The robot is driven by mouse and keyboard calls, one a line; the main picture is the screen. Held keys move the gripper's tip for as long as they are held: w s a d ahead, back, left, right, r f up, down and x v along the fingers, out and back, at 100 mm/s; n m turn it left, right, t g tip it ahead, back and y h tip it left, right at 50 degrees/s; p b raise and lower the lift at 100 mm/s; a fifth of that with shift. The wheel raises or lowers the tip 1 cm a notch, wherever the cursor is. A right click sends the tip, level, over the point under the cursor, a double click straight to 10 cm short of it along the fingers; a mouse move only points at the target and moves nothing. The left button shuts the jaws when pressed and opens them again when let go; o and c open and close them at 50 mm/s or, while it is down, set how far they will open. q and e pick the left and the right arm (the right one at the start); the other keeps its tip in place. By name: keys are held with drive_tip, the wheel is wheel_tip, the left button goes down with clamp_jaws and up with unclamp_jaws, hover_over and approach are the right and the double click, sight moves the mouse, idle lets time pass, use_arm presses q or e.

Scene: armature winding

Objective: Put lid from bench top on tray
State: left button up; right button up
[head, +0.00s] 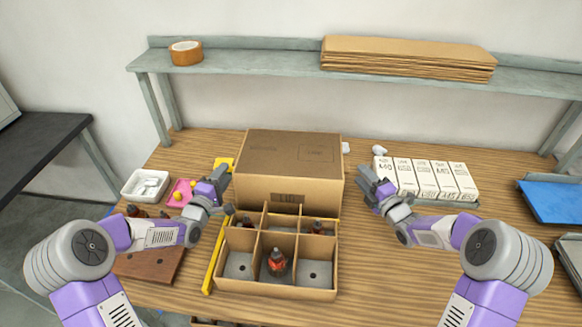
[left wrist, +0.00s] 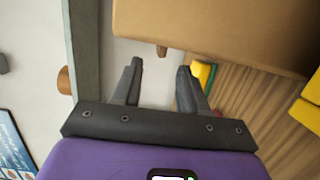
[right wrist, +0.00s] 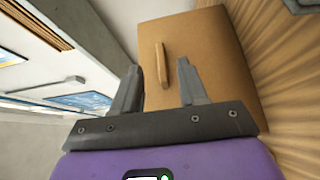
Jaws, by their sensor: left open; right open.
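A large brown cardboard lid (head: 283,181) stands on the bench top behind the tray, with small tabs on its sides. The open cardboard tray (head: 274,292) is in front of it, divided into compartments. A dark bottle with a red label (head: 277,262) stands in its front middle compartment. My left gripper (head: 222,176) is open at the lid's left side, apart from it. My right gripper (head: 365,178) is open at its right side, also apart. The lid also shows in the left wrist view (left wrist: 220,25) and right wrist view (right wrist: 215,55), each with a tab.
A yellow bar (head: 214,262) lies along the tray's left side. White boxes (head: 427,178) stand at right and a white bin (head: 147,184) at left. A brown block (head: 148,264) is at front left. A shelf (head: 260,66) spans the back. Bench right of the tray is clear.

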sight(233, 163)
use_arm(q)
drive_tip(key=x, duration=0.6)
drive_tip(key=shift+w, duration=0.25)
use_arm(e)
drive_tip(key=x, duration=0.6)
drive_tip(key=shift+w, duration=0.25)
drive_tip(key=shift+a, duration=0.1)
use_arm(q)
clamp_jaws()
use_arm(e)
clamp_jaws()
